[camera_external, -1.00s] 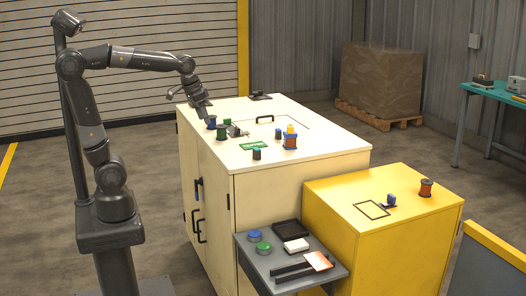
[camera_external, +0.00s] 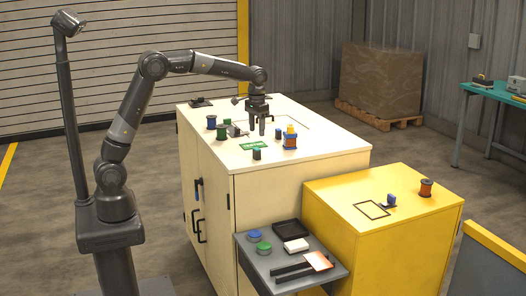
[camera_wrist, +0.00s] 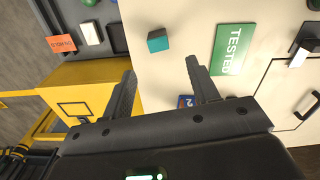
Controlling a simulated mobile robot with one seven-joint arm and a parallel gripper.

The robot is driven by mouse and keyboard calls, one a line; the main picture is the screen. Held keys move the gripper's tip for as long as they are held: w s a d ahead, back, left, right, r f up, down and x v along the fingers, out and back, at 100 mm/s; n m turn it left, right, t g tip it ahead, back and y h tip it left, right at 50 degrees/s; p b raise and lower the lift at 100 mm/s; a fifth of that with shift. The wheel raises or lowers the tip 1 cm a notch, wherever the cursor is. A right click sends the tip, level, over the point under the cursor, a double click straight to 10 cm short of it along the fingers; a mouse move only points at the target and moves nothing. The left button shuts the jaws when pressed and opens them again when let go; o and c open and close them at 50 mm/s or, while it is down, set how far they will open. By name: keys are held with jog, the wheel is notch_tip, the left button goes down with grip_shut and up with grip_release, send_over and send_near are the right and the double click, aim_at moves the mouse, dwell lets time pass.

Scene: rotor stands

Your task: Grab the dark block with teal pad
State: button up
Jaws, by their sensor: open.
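My gripper (camera_external: 258,130) points down over the cabinet top, behind the block in the outside view. Its two fingers (camera_wrist: 161,72) are apart with nothing between them.
A green TESTED sign (camera_wrist: 235,48) lies beside the block. Blue and green spools (camera_external: 221,133) stand left. A grey shelf (camera_external: 262,262) sits below the front edge.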

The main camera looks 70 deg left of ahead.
aim_at(257, 148)
notch_tip(257, 148, down, 10)
jog(key=shift+s+d+r, duration=0.1)
jog(key=shift+s+d, duration=0.05)
dwell(0.4)
jog(key=shift+c, duration=0.5)
jog(key=c, duration=1)
jog(key=shift+o, duration=0.2)
